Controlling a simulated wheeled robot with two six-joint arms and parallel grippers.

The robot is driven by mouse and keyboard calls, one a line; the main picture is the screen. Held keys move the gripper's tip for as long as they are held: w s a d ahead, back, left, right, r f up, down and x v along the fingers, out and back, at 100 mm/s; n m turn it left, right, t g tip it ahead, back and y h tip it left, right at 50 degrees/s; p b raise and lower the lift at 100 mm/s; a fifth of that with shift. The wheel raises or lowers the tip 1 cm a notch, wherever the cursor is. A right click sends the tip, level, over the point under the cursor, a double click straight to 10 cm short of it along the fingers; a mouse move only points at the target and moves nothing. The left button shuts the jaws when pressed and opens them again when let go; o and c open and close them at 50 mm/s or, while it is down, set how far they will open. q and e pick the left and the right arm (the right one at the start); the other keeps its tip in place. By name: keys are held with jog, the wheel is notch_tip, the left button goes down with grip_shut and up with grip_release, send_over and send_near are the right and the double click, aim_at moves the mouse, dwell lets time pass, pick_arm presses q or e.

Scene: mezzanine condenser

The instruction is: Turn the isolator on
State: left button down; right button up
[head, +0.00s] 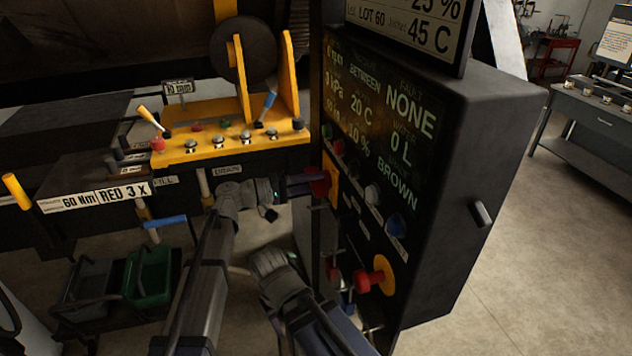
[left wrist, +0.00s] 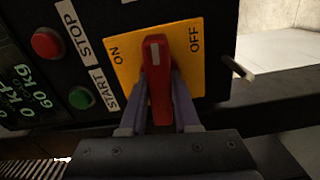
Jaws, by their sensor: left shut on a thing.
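The isolator is a red handle on a yellow plate on the side of the black control cabinet. In the left wrist view the red handle (left wrist: 158,75) stands upright in the picture, between the ON label on the left and the OFF label on the right of the yellow plate (left wrist: 209,70). In the head view the yellow plate (head: 331,178) is partly covered. My left gripper (head: 311,186) is shut on the red handle, with one finger on each side of it in the left wrist view (left wrist: 159,108). My right wrist shows low in the head view, but its fingers do not.
A red STOP button (left wrist: 46,43) and a green START button (left wrist: 81,98) sit left of the plate. A red knob on a yellow disc (head: 375,277) projects lower on the cabinet (head: 470,190). A yellow panel (head: 215,128) with levers is at left. Floor is open at right.

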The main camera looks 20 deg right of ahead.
pick_arm(q)
jog(key=n, duration=0.5)
jog(key=shift+n, duration=0.3)
jog(key=shift+f+n, duration=0.1)
jog(key=shift+n, duration=2.1)
jog(key=c, duration=0.6)
grip_release()
jog(key=shift+c, duration=0.2)
jog(key=a, duration=0.8)
jog(key=shift+s, duration=0.15)
jog(key=shift+d, duration=0.1)
